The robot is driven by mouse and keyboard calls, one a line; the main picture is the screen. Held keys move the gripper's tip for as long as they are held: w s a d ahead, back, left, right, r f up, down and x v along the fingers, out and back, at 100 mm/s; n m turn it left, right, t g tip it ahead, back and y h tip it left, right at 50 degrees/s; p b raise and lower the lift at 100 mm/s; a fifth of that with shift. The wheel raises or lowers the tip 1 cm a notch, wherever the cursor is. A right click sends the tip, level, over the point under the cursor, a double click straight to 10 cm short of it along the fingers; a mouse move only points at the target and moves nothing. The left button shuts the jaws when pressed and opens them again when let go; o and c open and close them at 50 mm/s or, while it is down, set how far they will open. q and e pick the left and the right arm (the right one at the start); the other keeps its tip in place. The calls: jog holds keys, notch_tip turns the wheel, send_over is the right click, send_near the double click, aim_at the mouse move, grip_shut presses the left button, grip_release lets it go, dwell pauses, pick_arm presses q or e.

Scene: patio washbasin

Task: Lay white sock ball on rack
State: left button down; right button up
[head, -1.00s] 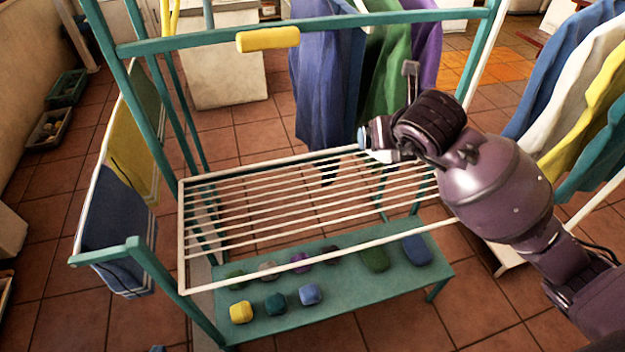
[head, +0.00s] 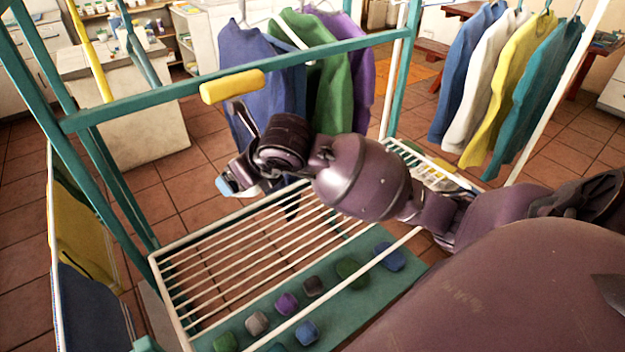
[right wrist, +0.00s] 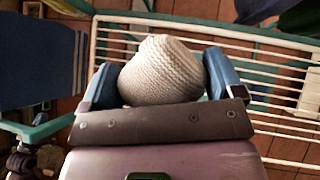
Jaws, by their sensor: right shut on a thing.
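My right gripper (head: 232,182) reaches in from the right over the far edge of the white wire rack (head: 170,300). In the right wrist view, its blue fingertips (right wrist: 160,85) are shut on the white knitted sock ball (right wrist: 160,68), one on each side. The rack's white bars (right wrist: 285,72) show behind and below the ball there. My left gripper is not in view.
A teal shelf below the rack holds several sock balls, including a purple one (head: 287,304) and a blue one (head: 389,256). A teal crossbar with a yellow block (head: 232,86) spans above the rack. Shirts (head: 335,75) hang behind. Cloths hang at the left.

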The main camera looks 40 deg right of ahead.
jog(key=shift+d+f+n+y, duration=0.2)
jog(key=shift+n+y, duration=0.4)
jog(key=shift+n, duration=0.2)
jog(key=shift+n+g+y, duration=0.5)
jog(key=shift+n, duration=0.2)
jog(key=shift+s+d+r+n+g+y, duration=0.15)
jog(key=shift+d+n+g+y, duration=0.15)
jog(key=shift+n, duration=0.25)
jog(key=shift+s+d+r+n+g+y, duration=0.1)
jog(key=shift+d+n+g+y, duration=0.1)
jog(key=shift+n+y, duration=0.3)
jog(key=shift+s+d+r+n+g, duration=0.3)
jog(key=shift+d+r+n, duration=0.1)
jog(key=shift+n, duration=0.35)
jog(key=shift+r+y, duration=0.1)
jog(key=shift+y, duration=0.2)
notch_tip(320, 180, down, 15)
jog(key=shift+s+r+b, duration=0.1)
jog(key=shift+r+b, duration=0.1)
jog(key=shift+b, duration=0.65)
jog(key=shift+f, duration=0.7)
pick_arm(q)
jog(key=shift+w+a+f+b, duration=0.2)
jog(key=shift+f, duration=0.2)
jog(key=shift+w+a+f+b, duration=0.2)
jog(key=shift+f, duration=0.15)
pick_arm(e)
jog(key=shift+f, duration=1.95)
